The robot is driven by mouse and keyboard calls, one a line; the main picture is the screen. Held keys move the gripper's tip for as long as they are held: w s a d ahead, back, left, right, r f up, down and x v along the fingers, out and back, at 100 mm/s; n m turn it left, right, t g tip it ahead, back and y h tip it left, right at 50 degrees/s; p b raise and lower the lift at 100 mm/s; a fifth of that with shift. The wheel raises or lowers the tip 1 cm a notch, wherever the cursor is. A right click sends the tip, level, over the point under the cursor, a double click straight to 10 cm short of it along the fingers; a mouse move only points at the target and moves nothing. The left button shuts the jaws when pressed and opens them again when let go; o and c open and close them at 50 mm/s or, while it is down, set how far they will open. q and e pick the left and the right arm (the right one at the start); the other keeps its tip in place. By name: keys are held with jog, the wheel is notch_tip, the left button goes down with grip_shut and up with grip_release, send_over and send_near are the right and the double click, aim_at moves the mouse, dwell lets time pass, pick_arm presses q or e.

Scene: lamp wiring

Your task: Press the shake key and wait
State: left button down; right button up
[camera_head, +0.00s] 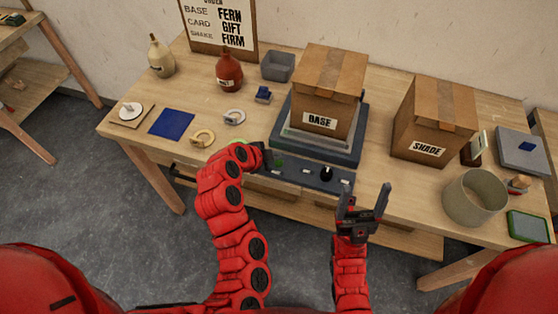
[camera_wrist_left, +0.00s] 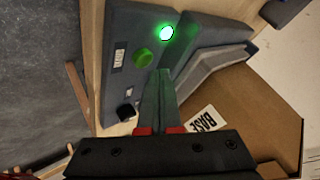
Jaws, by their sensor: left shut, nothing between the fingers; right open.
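The dark control panel (camera_head: 310,174) runs along the table's front edge. In the left wrist view it carries a round green key (camera_wrist_left: 142,58), a brightly lit green lamp (camera_wrist_left: 166,32) and a black knob (camera_wrist_left: 126,112). The labels are too small to read. My left gripper (camera_head: 268,158) is shut and empty over the panel's left end. In the left wrist view its fingertips (camera_wrist_left: 163,72) appear beside the green key; I cannot tell whether they touch the panel. My right gripper (camera_head: 364,194) is open and empty, in front of the panel's right end.
A carton labelled BASE (camera_head: 322,92) stands on a stepped grey-blue platform (camera_head: 285,141) behind the panel. A carton labelled SHADE (camera_head: 433,115) stands to the right, with a round bin (camera_head: 474,198) nearby. Bottles, rings and a blue square (camera_head: 172,123) occupy the left.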

dwell(0.3)
pick_arm(q)
jog(key=shift+f+b, duration=0.4)
jog(key=shift+b, duration=0.4)
